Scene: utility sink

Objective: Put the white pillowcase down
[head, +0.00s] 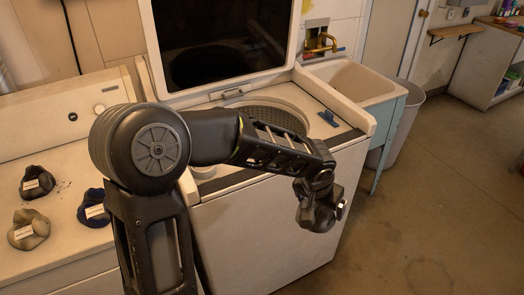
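I cannot make out a white pillowcase anywhere in the head view. My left arm comes in from the lower left and reaches across the front of the open washer (275,240). My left gripper (320,215) hangs at the arm's end, in front of the washer's front panel. It is dark and seen at an angle, so its fingers and anything between them are unclear. My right gripper is not in view.
The washer lid (297,30) stands open. A utility sink (352,82) and grey bin (408,115) stand right. Right floor is clear.

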